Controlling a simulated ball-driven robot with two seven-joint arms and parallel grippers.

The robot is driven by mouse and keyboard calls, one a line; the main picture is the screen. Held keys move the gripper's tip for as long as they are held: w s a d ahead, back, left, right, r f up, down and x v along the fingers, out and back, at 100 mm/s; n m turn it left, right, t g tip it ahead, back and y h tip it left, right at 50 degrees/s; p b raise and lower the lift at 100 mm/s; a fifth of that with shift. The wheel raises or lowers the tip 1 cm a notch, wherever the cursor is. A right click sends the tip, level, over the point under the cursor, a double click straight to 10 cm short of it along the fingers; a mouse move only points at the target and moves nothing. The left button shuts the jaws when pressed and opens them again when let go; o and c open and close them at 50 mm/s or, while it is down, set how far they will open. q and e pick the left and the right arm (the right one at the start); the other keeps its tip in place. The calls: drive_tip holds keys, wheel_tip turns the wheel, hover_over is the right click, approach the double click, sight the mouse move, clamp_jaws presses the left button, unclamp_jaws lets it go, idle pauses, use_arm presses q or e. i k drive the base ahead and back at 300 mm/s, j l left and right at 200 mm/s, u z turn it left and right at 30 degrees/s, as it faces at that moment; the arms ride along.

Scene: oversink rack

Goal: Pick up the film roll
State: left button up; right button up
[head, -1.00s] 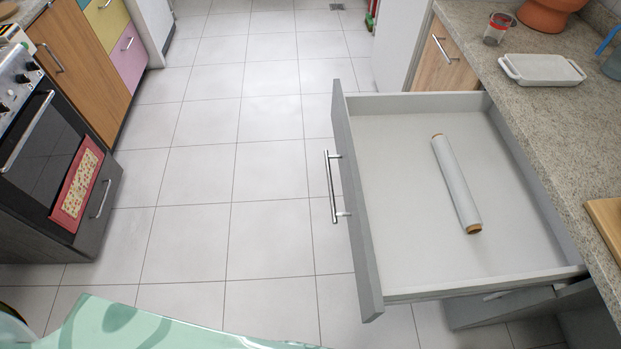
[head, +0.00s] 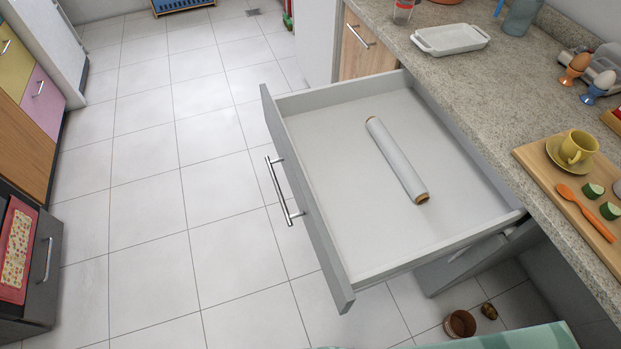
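The film roll (head: 397,161) is a pale grey-white cylinder with brown core ends. It lies at a slant on the floor of the open grey drawer (head: 335,222), with nothing else in the drawer. The drawer is pulled out from under the counter on the right, its metal handle (head: 283,191) facing left. Neither of my grippers shows in the head view.
The granite counter (head: 487,107) holds a white dish (head: 450,39), egg cups and a wooden board (head: 541,158) with a yellow cup. A lower drawer front is below the open one. A brown pot (head: 460,324) sits on the floor. The tiled floor on the left is clear.

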sight(417, 189)
drive_tip(key=i+j+z, duration=0.1)
drive_tip(key=z, duration=0.35)
drive_tip(key=i+j+z, duration=0.1)
drive_tip(key=j+z, duration=0.15)
drive_tip(key=z, duration=0.25)
drive_tip(key=j+z, duration=0.2)
drive_tip(key=z, duration=0.25)
drive_tip(key=i+j, duration=0.05)
